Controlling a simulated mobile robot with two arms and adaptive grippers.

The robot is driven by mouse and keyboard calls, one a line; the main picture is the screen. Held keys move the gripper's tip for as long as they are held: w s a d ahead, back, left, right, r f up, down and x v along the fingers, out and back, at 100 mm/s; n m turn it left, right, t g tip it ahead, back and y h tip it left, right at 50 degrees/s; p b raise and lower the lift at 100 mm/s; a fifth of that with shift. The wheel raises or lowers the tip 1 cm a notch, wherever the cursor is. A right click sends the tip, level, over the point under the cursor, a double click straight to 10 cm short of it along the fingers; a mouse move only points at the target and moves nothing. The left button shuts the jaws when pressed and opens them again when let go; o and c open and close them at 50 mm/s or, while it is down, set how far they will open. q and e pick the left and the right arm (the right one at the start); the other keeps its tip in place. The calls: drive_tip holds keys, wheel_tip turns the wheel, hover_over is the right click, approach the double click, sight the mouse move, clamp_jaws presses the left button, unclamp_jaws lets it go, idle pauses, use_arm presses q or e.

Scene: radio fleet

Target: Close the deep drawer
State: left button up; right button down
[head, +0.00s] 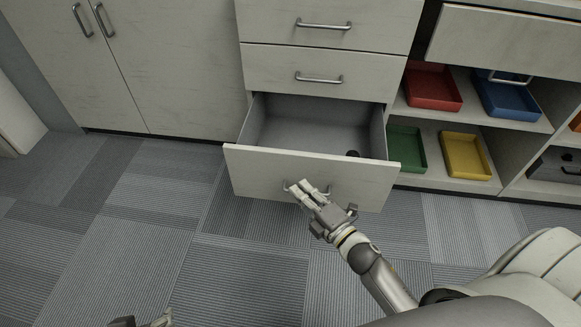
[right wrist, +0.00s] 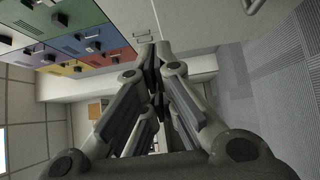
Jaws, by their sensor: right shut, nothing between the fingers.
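The deep drawer (head: 315,172) is the lowest drawer of the pale cabinet and stands pulled well out, its grey inside showing. A small dark object (head: 353,153) lies in it near the right side. My right gripper (head: 303,188) is shut and empty, at the drawer's front by its handle, which it partly hides. I cannot tell whether it touches the front. In the right wrist view its fingers (right wrist: 158,62) meet, with a pale panel beyond them. My left gripper (head: 143,321) shows only partly at the bottom edge, away from the drawer; its jaw state is unclear.
Two shut drawers (head: 320,70) are above the deep drawer. Cupboard doors (head: 170,60) are at left. Open shelves at right hold red (head: 432,88), blue (head: 505,97), green (head: 404,146) and yellow (head: 466,157) trays. Another drawer (head: 505,40) sits above them. Carpet in front is clear.

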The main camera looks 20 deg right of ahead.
approach(281, 154)
drive_tip(key=w+a, duration=0.2)
drive_tip(key=a, duration=0.1)
use_arm(q)
drive_tip(key=w+d+r+t+h+b, duration=0.1)
drive_tip(key=w+d+r+t, duration=0.1)
drive_tip(key=w, duration=0.4)
drive_tip(key=shift+w+r+t, duration=0.2)
drive_tip(key=shift+r+t, duration=0.55)
drive_tip(key=shift+t, duration=0.15)
use_arm(e)
drive_tip(key=shift+w+d, duration=0.4)
drive_tip(key=shift+w, duration=0.2)
drive_tip(key=shift+w+d, duration=0.4)
drive_tip(key=shift+w, duration=0.25)
use_arm(q)
drive_tip(key=shift+d, duration=0.1)
use_arm(e)
drive_tip(key=shift+w, duration=0.1)
